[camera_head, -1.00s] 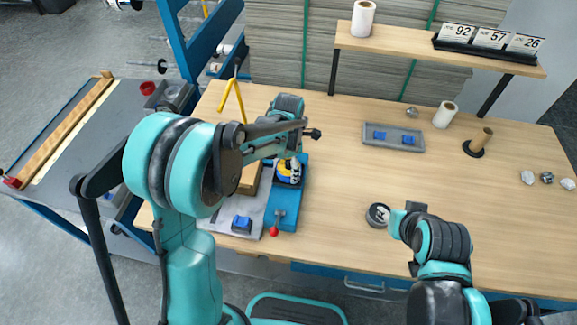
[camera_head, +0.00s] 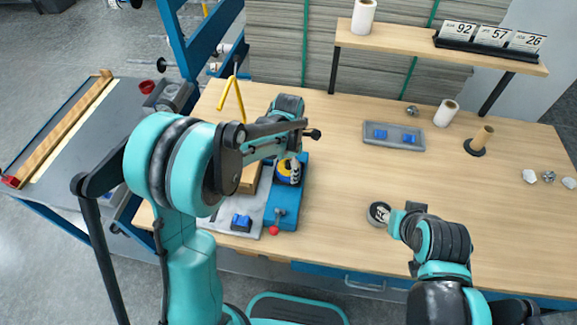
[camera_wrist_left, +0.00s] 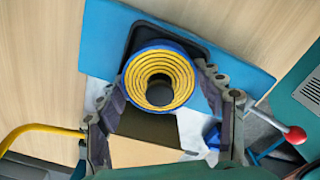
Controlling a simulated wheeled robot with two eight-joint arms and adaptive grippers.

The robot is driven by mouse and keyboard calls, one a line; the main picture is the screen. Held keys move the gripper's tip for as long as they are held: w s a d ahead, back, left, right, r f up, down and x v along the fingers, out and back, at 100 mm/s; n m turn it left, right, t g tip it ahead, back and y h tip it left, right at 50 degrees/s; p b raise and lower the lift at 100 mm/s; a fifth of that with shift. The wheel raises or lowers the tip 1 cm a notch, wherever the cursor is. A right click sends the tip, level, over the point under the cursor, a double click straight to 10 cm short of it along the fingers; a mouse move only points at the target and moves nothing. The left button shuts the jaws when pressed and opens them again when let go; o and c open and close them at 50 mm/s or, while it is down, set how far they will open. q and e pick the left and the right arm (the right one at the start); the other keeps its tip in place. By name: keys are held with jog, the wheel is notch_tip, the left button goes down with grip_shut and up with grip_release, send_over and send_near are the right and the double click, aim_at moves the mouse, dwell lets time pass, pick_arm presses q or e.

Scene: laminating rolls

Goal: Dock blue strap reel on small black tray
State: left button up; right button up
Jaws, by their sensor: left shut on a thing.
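The blue strap reel (camera_wrist_left: 160,62), a blue rim with yellow coils round a dark core, is between the fingers of my left gripper (camera_wrist_left: 163,86). The fingers are shut on it from both sides. It also shows in the head view (camera_head: 287,173), partly behind the gripper. The small black tray (camera_wrist_left: 197,47) shows as a dark rounded shape on a blue plate, behind the reel. The reel overlaps it, and I cannot tell whether they touch. My right gripper (camera_head: 397,218) is beside a dark round roll (camera_head: 379,213); its finger opening is unclear.
The blue plate (camera_head: 283,212) carries a red-knobbed lever (camera_head: 274,230). A blue block (camera_head: 241,222) and a yellow hook (camera_head: 233,95) are near the left arm. A grey tray (camera_head: 393,146) and a brown upright roll (camera_head: 482,139) stand farther right.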

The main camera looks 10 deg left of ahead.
aim_at(288, 162)
pick_arm(q)
jog(key=o, duration=1)
jog(key=shift+o, duration=0.2)
jog(key=shift+r+p, duration=4)
jog(key=shift+r, duration=1.5)
